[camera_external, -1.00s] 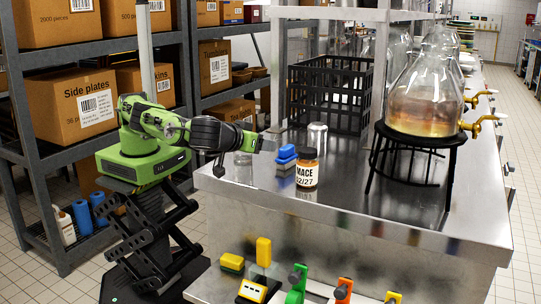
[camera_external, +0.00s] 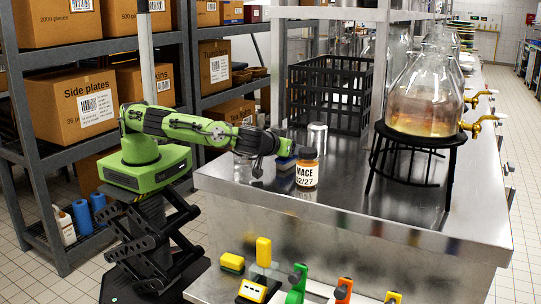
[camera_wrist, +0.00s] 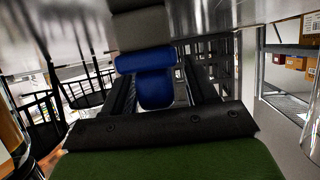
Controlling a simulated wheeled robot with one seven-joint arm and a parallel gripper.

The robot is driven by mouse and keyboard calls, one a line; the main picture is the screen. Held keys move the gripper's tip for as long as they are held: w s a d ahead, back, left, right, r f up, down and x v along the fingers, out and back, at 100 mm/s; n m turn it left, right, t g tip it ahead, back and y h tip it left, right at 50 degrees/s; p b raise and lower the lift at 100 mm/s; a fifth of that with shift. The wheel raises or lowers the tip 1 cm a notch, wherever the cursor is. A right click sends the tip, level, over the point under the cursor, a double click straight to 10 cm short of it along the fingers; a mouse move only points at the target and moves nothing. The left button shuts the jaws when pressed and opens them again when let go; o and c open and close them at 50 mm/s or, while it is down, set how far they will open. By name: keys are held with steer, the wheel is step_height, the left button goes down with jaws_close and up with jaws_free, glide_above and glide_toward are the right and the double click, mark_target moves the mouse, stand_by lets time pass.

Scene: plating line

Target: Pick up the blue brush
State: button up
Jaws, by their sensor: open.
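The blue brush (camera_external: 285,163) stands on the steel counter, left of the amber jar, partly hidden by my gripper (camera_external: 288,149). My gripper reaches over the counter from the left, level with the brush's upper part. In the wrist view the brush (camera_wrist: 146,64) is upside down, with its blue body between the two dark fingers and a grey part above it. The fingers are open, with a gap on each side of the blue body; I cannot tell whether either touches it.
The amber MACE jar (camera_external: 307,170) stands close to the right of the brush. A glass dispenser (camera_external: 425,95) on a black stand is farther right. A black crate (camera_external: 328,95) and a clear glass (camera_external: 317,136) are behind. The counter front (camera_external: 350,215) is bare.

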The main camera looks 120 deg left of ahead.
steer(key=c, duration=1)
